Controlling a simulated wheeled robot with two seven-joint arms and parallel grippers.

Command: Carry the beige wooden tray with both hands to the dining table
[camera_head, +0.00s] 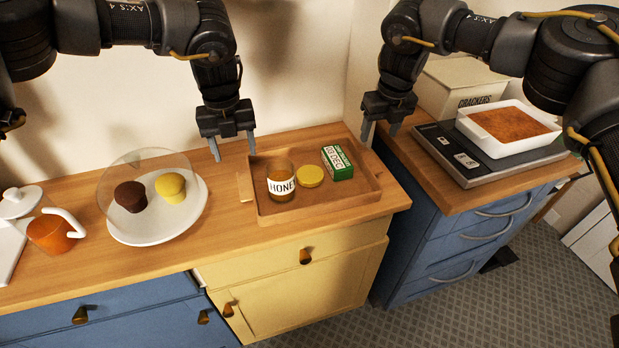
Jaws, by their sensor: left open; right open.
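The beige wooden tray (330,206) lies flat on the wooden counter. It holds a honey jar (281,184), a round yellow item (310,176) and a green and white box (337,162). My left gripper (234,156) is open and empty, above the counter near the tray's left back corner. My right gripper (379,142) is open and empty, near the tray's back right corner. Neither gripper visibly holds the tray. No dining table can be made out.
Left of the tray, a white plate (150,232) holds two muffins under a clear dome. An orange mug (52,234) stands further left. A white dish (505,142) on a dark appliance and a crackers box (460,90) stand on the right counter. Carpet floor (545,285) is open at lower right.

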